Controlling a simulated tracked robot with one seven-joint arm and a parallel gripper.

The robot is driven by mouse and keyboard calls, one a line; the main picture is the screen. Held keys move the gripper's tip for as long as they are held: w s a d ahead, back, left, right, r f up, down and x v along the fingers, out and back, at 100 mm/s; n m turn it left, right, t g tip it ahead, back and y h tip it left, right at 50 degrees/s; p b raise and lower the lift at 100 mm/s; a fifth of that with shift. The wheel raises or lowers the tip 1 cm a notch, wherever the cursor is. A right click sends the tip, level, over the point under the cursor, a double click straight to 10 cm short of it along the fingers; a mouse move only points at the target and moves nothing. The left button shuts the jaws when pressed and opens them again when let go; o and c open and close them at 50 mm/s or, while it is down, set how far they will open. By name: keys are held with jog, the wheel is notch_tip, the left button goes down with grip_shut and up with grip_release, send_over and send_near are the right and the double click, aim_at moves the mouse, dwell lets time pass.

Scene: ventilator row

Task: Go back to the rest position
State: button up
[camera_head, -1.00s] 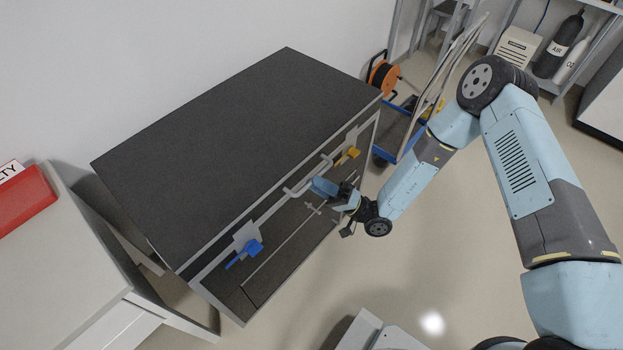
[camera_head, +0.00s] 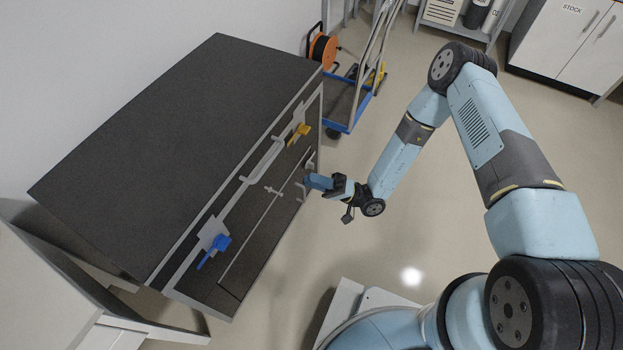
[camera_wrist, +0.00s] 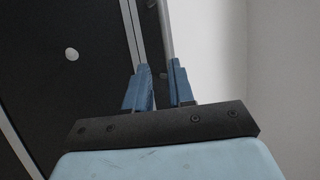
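My gripper (camera_head: 308,182) is in front of the dark cabinet's front face, near its right end, in the head view. In the wrist view the two blue fingers (camera_wrist: 161,82) stand apart with nothing held between them. The dark-topped cabinet (camera_head: 165,130) fills the left of the head view. Its front carries a blue valve handle (camera_head: 216,246), a yellow valve handle (camera_head: 299,132) and a grey bar (camera_head: 262,160). The exact gap between my fingertips and the cabinet front is hard to tell.
A blue-based trolley (camera_head: 345,105) and an orange cable reel (camera_head: 323,48) stand beyond the cabinet's right end. A white table (camera_head: 50,285) stands at lower left. White cupboards (camera_head: 570,45) are at upper right.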

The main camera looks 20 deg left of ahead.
dwell(0.4)
jog(key=w+d+r+n+h, duration=0.1)
jog(key=w+d+r+h, duration=0.3)
jog(key=r, duration=0.5)
jog(key=w+d+r+n+g+h, duration=0.1)
jog(key=d+r+n+h, duration=0.1)
jog(key=d+r+h, duration=0.65)
jog(key=w+d+r+n+h, duration=0.1)
jog(key=w+d+r+h, duration=0.25)
jog(key=r, duration=0.75)
jog(key=s+d+r+m+t+h, duration=0.2)
jog(key=s+d+r+m+t, duration=0.1)
jog(key=d+r, duration=0.4)
jog(key=s+d+r+m+t+h, duration=0.2)
jog(key=d+r+t, duration=0.5)
jog(key=d, duration=0.4)
jog(key=s+d+r+m+t+h, duration=0.2)
jog(key=s+d+r+m+t, duration=0.2)
jog(key=d+r+m+t, duration=0.2)
jog(key=d+r, duration=0.2)
jog(key=d, duration=0.1)
jog(key=shift+s+d+m, duration=0.2)
jog(key=shift+s+m, duration=0.1)
